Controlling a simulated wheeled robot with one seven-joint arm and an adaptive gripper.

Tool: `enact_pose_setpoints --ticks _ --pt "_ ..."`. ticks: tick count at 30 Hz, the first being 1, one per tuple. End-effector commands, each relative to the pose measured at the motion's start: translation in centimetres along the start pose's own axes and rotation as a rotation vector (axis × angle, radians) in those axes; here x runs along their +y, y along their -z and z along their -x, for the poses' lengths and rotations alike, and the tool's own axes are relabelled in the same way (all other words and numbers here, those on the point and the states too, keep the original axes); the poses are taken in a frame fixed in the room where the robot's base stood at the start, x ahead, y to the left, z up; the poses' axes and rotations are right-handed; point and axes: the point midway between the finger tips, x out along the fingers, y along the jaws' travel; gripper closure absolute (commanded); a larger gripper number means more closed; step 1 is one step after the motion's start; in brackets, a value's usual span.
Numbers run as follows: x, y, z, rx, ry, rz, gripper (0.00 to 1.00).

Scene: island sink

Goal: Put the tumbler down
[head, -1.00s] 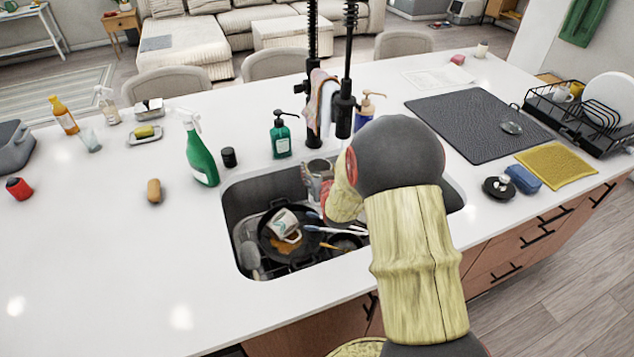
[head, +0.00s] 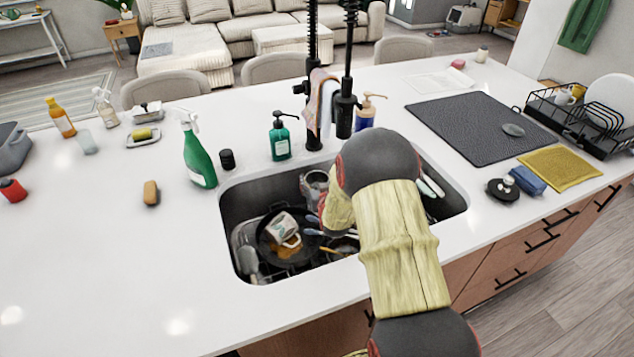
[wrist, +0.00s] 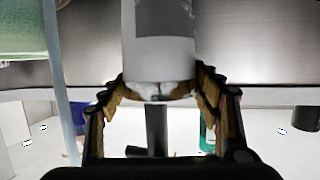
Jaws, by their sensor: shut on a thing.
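My gripper (wrist: 160,84) is shut on the tumbler, with one finger on each side of it. In the wrist view the tumbler (wrist: 158,55) is a pale grey cylinder with a darker band, and its upper part is cut off by the picture's edge. In the head view the greyish tumbler (head: 315,182) is inside the back of the sink (head: 232,205), just left of my wrist. My fingers are mostly hidden there by my arm. I cannot tell whether the tumbler touches the sink floor.
In the sink lie a dark pan (head: 268,250), a white mug (head: 282,230) and several utensils. The black tap (head: 313,120) and a green soap bottle (head: 280,138) stand behind it. A green spray bottle (head: 198,155) stands left.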

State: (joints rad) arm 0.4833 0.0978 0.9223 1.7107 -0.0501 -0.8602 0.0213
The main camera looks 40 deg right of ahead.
Motion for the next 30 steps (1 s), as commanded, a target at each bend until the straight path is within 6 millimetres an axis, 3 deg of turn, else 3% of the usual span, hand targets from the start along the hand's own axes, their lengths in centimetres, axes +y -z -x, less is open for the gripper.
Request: enact_pose_setpoints --ticks 5,6,15,27,30 --pt "0.0 -0.2 -0.1 0.002 0.0 0.0 0.96" --pt "0.0 -0.4 -0.1 -0.001 0.0 0.0 0.36" --pt "0.0 -0.3 -0.1 -0.001 0.0 0.0 0.19" --pt "0.0 0.0 0.1 -0.001 0.0 0.0 0.19" --pt "0.0 0.1 1.1 -0.002 0.0 0.0 0.19"
